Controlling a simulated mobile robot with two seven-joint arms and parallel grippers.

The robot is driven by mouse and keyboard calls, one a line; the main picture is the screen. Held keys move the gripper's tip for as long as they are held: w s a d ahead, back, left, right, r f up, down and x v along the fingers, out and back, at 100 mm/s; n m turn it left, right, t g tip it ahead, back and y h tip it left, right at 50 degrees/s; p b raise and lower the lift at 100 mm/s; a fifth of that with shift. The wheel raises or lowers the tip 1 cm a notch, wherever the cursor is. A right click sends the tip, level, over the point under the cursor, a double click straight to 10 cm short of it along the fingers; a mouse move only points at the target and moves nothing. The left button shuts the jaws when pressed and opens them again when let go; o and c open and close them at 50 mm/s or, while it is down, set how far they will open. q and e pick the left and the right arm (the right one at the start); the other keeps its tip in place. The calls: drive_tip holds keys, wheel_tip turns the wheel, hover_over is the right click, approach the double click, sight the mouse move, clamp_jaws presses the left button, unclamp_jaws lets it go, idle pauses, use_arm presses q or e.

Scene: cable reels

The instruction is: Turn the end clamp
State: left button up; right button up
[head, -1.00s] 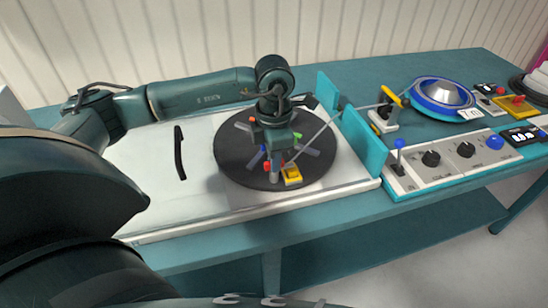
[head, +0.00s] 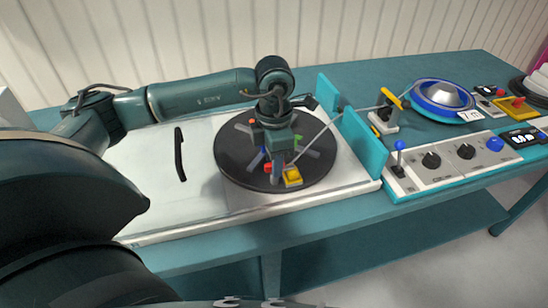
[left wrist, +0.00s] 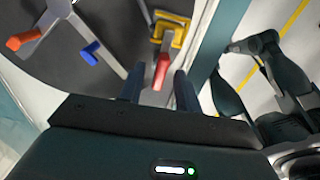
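The end clamp is a yellow block (head: 292,177) with a red lever, at the front edge of the dark round reel disc (head: 235,166). In the left wrist view the yellow clamp (left wrist: 176,38) is at the top, and its red lever (left wrist: 161,70) points down toward my gripper. My left gripper (left wrist: 160,88) is open, and the lever's tip lies between its two fingers with gaps showing on both sides. In the head view my left gripper (head: 277,178) hangs over the front of the disc beside the yellow block and hides part of the lever. My right gripper does not show.
The disc also carries clamps with orange (left wrist: 25,40) and blue (left wrist: 89,53) levers. A cable runs right past a teal upright plate (head: 363,145) to a yellow-handled guide (head: 391,97) and a blue reel (head: 443,95). A control panel (head: 450,160) stands at the right. The white board's left is mostly clear.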

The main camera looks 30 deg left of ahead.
use_arm(q)
wheel_tip(320, 180, up, 13)
idle(0.4)
idle(0.4)
